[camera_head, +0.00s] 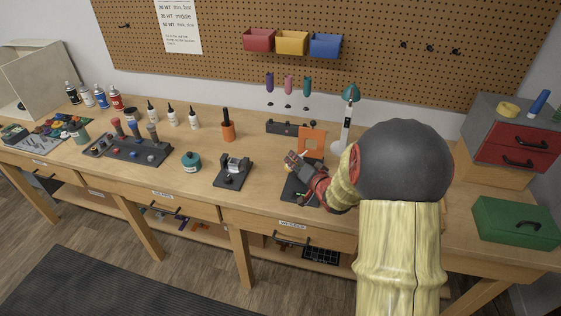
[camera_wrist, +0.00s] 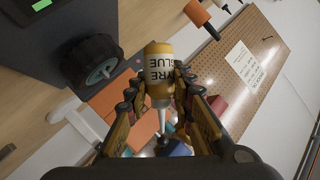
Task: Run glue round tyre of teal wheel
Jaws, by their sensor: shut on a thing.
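The wheel (camera_wrist: 92,64), with a black tyre and a grey-teal hub, sits on a dark stand (camera_wrist: 45,60) left of the bottle; the nozzle is apart from the tyre. In the head view my gripper (camera_head: 295,161) is above the dark stand (camera_head: 292,189), and my arm hides part of it. I cannot make out the wheel there.
An orange panel (camera_head: 312,141) stands just behind my gripper, with a white post with a teal top (camera_head: 347,115) to its right. A black fixture (camera_head: 233,171) and teal jar (camera_head: 191,161) stand to the left. A green box (camera_head: 515,222) is at the right.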

